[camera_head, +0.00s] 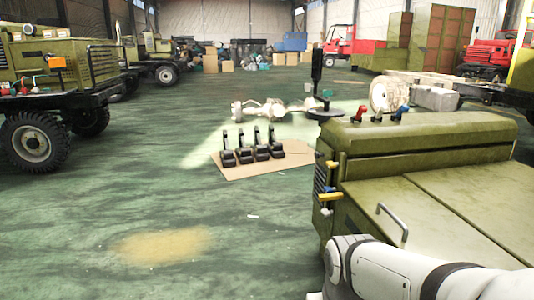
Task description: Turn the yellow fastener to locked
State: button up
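A yellow fastener (330,196) sticks out from the near left corner of the olive-green vehicle body (440,150). It lies roughly sideways, with a small blue piece just above it. A second, smaller yellow-orange piece (332,164) sits higher on the same corner. I cannot tell from this view whether either yellow piece is locked. My white arm enters at the bottom right, in front of the vehicle body and below the fastener. My gripper is not in view.
Red (358,116) and blue (401,113) levers stand on the body's top edge. A metal handle (393,223) rises from its flat panel. Several black parts stand on a tan board (235,173) on the floor. Open green floor (100,190) lies left of the vehicle.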

aim_at(332, 165)
jog(key=u, duration=0.25)
jog(key=i, duration=1.2)
jog(key=z, duration=0.05)
jog(key=k, duration=0.55)
jog(key=u, duration=0.15)
